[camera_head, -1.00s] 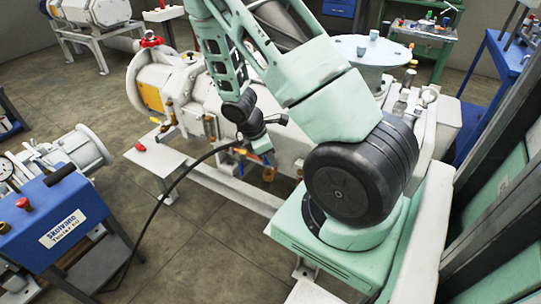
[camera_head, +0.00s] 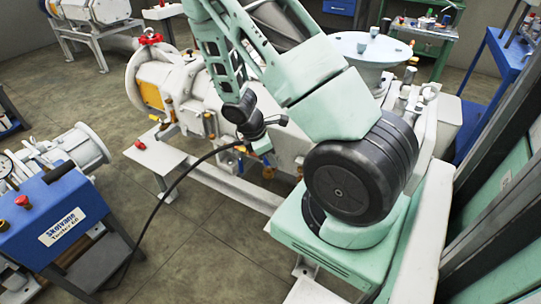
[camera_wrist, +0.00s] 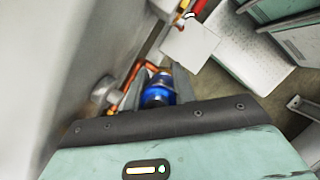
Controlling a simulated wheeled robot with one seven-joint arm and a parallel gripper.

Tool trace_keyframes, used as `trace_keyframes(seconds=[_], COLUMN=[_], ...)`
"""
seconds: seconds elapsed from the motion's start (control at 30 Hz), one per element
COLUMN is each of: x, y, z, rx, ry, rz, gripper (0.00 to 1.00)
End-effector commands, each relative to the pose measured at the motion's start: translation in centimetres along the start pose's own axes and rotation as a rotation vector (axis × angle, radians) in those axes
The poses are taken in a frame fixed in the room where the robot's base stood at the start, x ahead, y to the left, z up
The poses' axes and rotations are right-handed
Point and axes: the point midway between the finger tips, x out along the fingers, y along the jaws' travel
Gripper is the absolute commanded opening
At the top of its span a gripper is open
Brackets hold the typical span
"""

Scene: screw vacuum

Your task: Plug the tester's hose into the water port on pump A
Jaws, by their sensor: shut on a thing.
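The tester (camera_head: 50,215) is a blue box at the left. Its black hose (camera_head: 172,195) rises from the floor and arcs to my gripper. My gripper (camera_head: 264,147) is beside the near side of a white pump (camera_head: 205,85) with a red handwheel; I see no letter on it. In the wrist view my gripper's fingers (camera_wrist: 158,92) are shut around a blue hose end (camera_wrist: 158,92). Orange pipework (camera_wrist: 148,68) and a grey round fitting (camera_wrist: 104,90) lie just beyond and left of it. I cannot tell which fitting is the water port, or whether the hose end touches one.
A white step plate (camera_head: 155,152) with a red item juts out below the pump's front. Another white pump part (camera_head: 75,150) stands behind the tester. A green workbench (camera_head: 425,38) and a blue table (camera_head: 505,65) are at the far right. The floor between tester and pump is clear apart from the hose.

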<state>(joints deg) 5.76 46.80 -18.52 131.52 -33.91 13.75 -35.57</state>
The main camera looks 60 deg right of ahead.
Motion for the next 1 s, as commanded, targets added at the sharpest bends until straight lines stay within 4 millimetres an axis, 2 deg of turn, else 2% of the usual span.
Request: trace_keyframes(seconds=[0.77, 0.8, 0.87, 0.9, 1.0], x=[1.8, 1.8, 1.7, 1.7, 1.7], y=[0.0, 0.0, 0.0, 0.0, 0.0], z=[-0.7, -0.8, -0.7, -0.7, -0.7], rx=[0.000, 0.000, 0.000, 0.000, 0.000], ry=[0.000, 0.000, 0.000, 0.000, 0.000], rz=[0.000, 0.001, 0.001, 0.001, 0.001], gripper=[0.00, 0.29, 0.46, 0.52, 0.52])
